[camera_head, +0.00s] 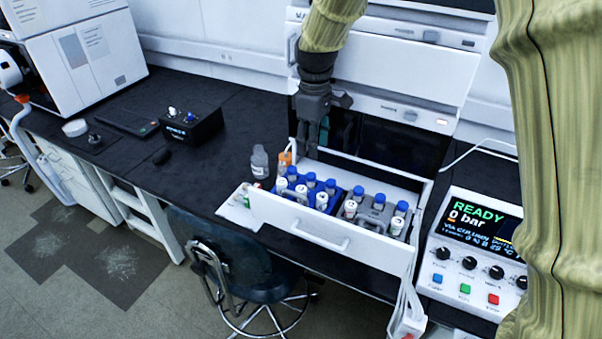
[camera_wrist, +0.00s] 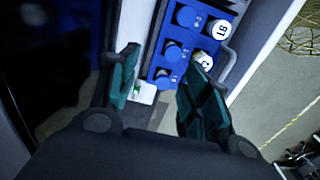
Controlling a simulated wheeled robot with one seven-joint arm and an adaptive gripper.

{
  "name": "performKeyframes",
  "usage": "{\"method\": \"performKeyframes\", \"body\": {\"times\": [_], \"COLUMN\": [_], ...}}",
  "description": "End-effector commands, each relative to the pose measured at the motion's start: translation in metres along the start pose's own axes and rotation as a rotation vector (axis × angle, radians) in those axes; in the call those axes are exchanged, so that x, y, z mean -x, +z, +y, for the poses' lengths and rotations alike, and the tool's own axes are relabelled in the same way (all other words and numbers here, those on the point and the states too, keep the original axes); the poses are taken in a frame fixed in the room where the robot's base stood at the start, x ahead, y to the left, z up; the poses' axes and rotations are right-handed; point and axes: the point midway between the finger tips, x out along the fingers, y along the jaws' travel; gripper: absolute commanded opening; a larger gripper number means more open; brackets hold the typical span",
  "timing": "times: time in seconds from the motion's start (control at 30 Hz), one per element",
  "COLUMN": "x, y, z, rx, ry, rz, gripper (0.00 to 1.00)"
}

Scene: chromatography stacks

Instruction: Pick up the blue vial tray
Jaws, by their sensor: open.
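The blue vial tray (camera_head: 313,207) sits in the left half of the pulled-out white drawer (camera_head: 330,237) and holds several vials with blue or white caps. In the wrist view the blue tray (camera_wrist: 183,52) lies beyond the fingertips, and part of it is hidden by the right finger. A grey tray (camera_head: 376,217) with similar vials stands right beside it in the drawer. My gripper (camera_head: 312,150) is open and empty above the back of the drawer, behind the blue tray. In the wrist view my gripper (camera_wrist: 160,82) has its fingers apart with nothing between them touching.
A clear bottle (camera_head: 260,162) and an orange-capped bottle (camera_head: 284,162) stand left of the drawer. A control box reading READY (camera_head: 478,240) stands to the right. A chair (camera_head: 235,252) is in front. The black bench (camera_head: 215,150) has free room to the left.

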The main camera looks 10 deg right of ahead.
Motion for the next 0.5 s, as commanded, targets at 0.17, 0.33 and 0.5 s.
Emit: {"method": "performKeyframes", "body": {"times": [0.17,0.33,0.5], "x": [0.001,-0.02,-0.045], "y": [0.018,0.024,0.013], "z": [-0.015,-0.018,-0.005], "rx": [-0.008,-0.013,-0.012], "ry": [0.014,0.016,0.006], "rz": [0.009,0.012,0.004], "gripper": [0.48,0.48,0.48]}}
